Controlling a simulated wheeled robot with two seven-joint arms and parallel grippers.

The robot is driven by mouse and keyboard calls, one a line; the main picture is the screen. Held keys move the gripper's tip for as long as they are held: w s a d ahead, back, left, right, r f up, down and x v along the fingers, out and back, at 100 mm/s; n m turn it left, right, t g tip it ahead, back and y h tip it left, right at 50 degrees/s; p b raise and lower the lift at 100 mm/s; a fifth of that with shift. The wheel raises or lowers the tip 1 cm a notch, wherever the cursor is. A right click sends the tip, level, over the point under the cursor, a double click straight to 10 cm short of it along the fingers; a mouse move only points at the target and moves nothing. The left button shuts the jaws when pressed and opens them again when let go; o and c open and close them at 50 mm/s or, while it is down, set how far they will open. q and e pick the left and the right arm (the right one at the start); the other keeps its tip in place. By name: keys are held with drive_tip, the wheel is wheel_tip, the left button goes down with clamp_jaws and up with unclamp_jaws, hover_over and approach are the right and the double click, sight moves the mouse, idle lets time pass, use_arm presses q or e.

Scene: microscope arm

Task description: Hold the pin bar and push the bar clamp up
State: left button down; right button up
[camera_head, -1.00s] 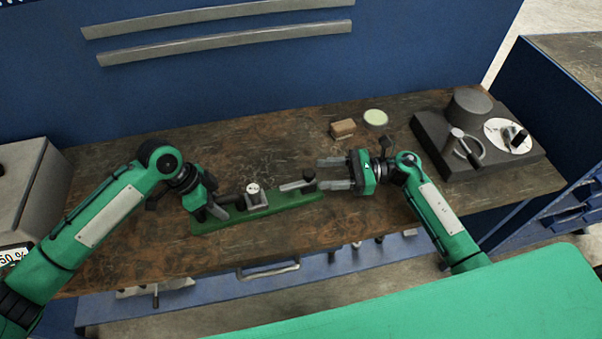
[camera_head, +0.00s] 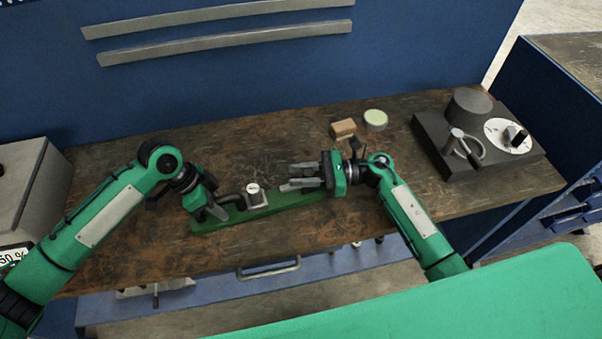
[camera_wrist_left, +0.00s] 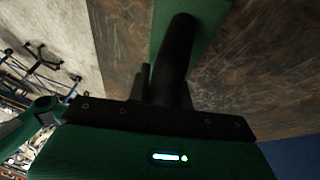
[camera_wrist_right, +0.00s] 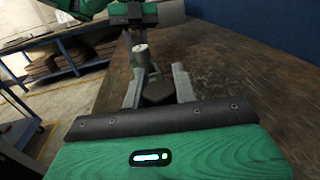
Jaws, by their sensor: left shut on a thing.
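The green base (camera_head: 285,203) lies on the bench, with a small light block (camera_head: 256,195) standing near its middle. My left gripper (camera_head: 222,210) is low over the base's left end, shut on a dark round bar, which I take to be the pin bar (camera_wrist_left: 179,50). My right gripper (camera_head: 292,182) is open over the base's right part, its fingers pointing left. In the right wrist view a dark knob (camera_wrist_right: 158,92), which may belong to the bar clamp, sits between the spread fingers. A pale cylinder (camera_wrist_right: 141,56) stands beyond it. I cannot tell whether the fingers touch the knob.
A brown block (camera_head: 343,128) and a round pale-green disc (camera_head: 376,119) lie behind the right gripper. A dark machine base (camera_head: 440,145) with a knob and dial stands at the right. A grey box (camera_head: 35,190) is at far left. The bench's middle back is clear.

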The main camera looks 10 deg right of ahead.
clamp_jaws()
drive_tip(key=a, duration=0.5)
drive_tip(key=shift+s+a, duration=0.3)
drive_tip(key=o, duration=1)
unclamp_jaws()
drive_tip(key=shift+d, duration=0.1)
drive_tip(key=d, duration=0.4)
drive_tip(key=s+d, duration=0.1)
drive_tip(key=d, duration=0.6)
drive_tip(key=shift+s+d, duration=0.4)
